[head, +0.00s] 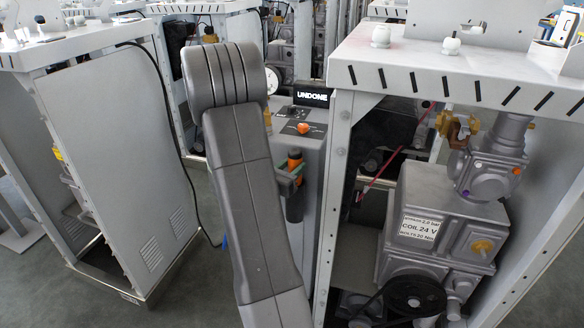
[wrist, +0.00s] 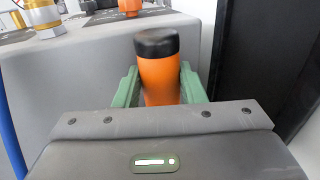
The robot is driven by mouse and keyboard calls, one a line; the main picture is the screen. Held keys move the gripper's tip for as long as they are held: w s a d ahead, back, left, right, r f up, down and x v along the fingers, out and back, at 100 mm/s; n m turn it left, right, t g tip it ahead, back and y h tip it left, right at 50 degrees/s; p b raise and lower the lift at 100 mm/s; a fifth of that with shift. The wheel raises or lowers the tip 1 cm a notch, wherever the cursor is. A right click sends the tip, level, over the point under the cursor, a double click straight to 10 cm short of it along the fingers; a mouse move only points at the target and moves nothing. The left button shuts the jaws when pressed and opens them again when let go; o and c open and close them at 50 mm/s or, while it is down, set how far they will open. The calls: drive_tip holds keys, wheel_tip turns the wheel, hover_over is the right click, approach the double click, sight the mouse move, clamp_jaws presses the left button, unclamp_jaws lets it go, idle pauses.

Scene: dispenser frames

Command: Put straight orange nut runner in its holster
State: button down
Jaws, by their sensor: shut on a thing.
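The orange nut runner (head: 295,160) stands about upright at the front of a grey cabinet, in the middle of the head view. In the wrist view the nut runner (wrist: 160,80) shows its orange body and black cap. My gripper (head: 290,178) has green fingers, which also show in the wrist view (wrist: 160,88), one on each side of the orange body, shut on it. A dark tube-like part (head: 294,207) is directly below the orange body; I cannot tell whether it is the holster or the tool's lower end. The tool's lower end is hidden in the wrist view.
The grey cabinet carries an "UNDONE" display (head: 312,97) and an orange knob (head: 304,128). A grey frame (head: 340,190) with machinery marked "COIL 24 V" stands close on the right. Another grey cabinet (head: 120,160) stands left, with open floor (head: 205,285) between.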

drive_tip(key=c, duration=0.9)
unclamp_jaws()
drive_tip(key=shift+r+p, duration=0.1)
drive_tip(key=shift+p, duration=0.2)
drive_tip(key=b+v, duration=0.1)
drive_tip(key=v, duration=1.1)
